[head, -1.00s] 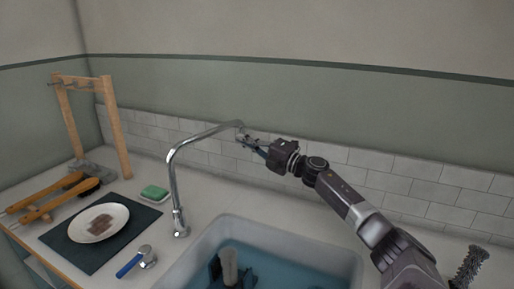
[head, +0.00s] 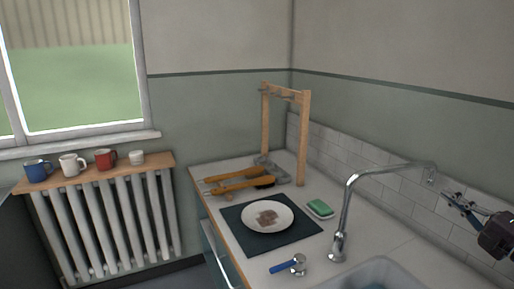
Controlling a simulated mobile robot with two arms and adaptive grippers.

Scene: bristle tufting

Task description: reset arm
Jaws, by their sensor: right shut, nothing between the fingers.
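My right gripper (head: 462,203) is at the right edge of the head view, shut and empty. Its fingers point left toward the spout end of the chrome faucet (head: 347,205); I cannot tell whether they touch it. Most of the right arm is cut off by the picture's edge. My left gripper is not in view.
A plate (head: 283,221) with a brown patch lies on a dark mat (head: 243,233). A green sponge (head: 319,207), wooden-handled brushes (head: 235,185) and a wooden rack (head: 303,140) stand near. Mugs (head: 105,159) line a radiator shelf.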

